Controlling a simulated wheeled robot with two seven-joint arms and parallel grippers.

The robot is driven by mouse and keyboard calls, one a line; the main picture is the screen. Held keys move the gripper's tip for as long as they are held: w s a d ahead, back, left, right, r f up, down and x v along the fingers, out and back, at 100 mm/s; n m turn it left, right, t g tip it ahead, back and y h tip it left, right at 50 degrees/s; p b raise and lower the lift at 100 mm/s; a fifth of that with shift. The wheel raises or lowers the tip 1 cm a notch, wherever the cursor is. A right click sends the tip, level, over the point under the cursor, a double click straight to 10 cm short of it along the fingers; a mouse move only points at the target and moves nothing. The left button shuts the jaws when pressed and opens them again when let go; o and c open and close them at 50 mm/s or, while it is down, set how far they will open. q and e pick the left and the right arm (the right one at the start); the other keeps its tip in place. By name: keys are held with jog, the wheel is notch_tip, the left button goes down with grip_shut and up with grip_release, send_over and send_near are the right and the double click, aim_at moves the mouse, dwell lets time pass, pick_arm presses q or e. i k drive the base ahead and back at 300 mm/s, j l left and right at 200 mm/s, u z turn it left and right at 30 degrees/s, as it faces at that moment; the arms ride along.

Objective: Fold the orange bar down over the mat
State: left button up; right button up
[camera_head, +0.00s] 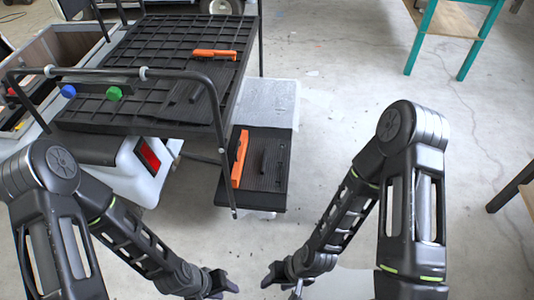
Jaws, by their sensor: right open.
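One orange bar (240,158) stands along the left side of a black mat (274,177) on the low rear platform of the cart. A small dark piece (263,154) is on that mat. A second orange bar (214,54) lies on the black grid roof (150,45), beside a dark ribbed strip (190,100). My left gripper (226,288) is open and empty, below the platform in the picture. My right gripper (280,282) is open and empty, to its right. Both are apart from the bars and the mats.
A teal-legged table (452,20) stands at the back right.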

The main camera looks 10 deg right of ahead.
aim_at(240, 151)
jog(key=i+j, duration=0.2)
jog(key=j, duration=0.2)
jog(key=i+j, duration=0.25)
jog(key=j, duration=0.15)
jog(key=i+j, duration=0.2)
jog(key=j, duration=0.25)
jog(key=i+j, duration=0.2)
jog(key=j, duration=0.2)
jog(key=z, duration=2.35)
